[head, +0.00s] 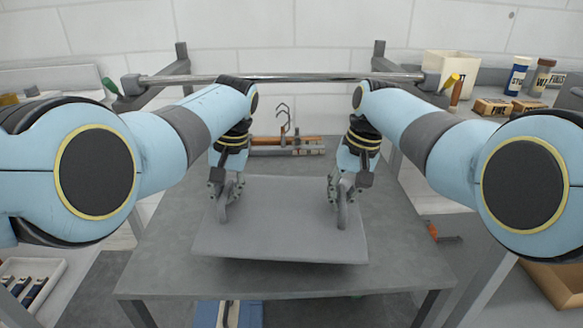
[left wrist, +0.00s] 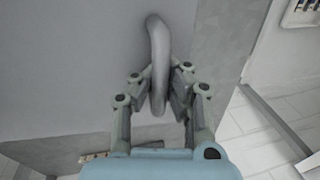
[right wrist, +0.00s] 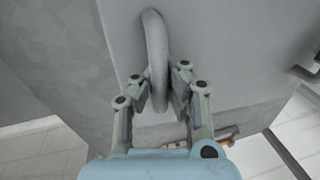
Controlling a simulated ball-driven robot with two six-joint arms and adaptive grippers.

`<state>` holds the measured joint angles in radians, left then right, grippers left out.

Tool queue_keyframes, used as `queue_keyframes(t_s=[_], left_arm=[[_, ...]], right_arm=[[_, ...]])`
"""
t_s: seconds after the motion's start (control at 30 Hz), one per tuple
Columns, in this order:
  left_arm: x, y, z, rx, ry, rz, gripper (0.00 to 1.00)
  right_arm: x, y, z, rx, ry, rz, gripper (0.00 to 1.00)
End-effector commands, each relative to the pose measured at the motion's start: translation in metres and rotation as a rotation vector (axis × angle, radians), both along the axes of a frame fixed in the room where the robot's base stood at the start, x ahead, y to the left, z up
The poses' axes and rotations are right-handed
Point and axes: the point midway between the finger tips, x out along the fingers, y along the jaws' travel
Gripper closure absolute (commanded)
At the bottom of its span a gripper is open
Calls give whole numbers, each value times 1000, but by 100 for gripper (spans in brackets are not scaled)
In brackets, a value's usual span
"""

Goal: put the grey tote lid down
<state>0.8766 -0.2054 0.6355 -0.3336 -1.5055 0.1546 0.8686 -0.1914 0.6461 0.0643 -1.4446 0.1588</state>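The grey tote lid (head: 280,225) is a flat panel with two upright loop handles, over the grey table in the head view. It sits slightly askew, with a dark strip under its front edge; I cannot tell whether it touches the table. My left gripper (head: 227,198) is closed around the left handle, whose loop shows between the fingers in the left wrist view (left wrist: 158,65). My right gripper (head: 342,198) is closed around the right handle, whose loop shows in the right wrist view (right wrist: 156,60).
The grey table (head: 400,265) has bare room right of the lid and a narrower strip at left. A metal bar (head: 300,78) crosses behind, with hooks (head: 285,120) below it. A white bin (head: 450,68) and bottles (head: 517,75) stand on the back right shelf. A blue item (head: 228,314) lies below the front edge.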

Motion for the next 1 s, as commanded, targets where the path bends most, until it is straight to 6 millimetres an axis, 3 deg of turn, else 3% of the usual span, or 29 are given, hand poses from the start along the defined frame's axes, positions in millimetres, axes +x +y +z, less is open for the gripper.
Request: queue_keyframes(t_s=[0.37, 0.8, 1.0], left_arm=[[-12, -1, 20, -2, -3, 0, 100], [-38, -1, 67, -1, -2, 0, 100], [-45, -1, 77, -2, -1, 0, 100]], right_arm=[[-12, 1, 21, 3, -3, -1, 100], [-38, 1, 67, 2, -3, 0, 100], [-45, 1, 77, 1, 0, 1, 100]])
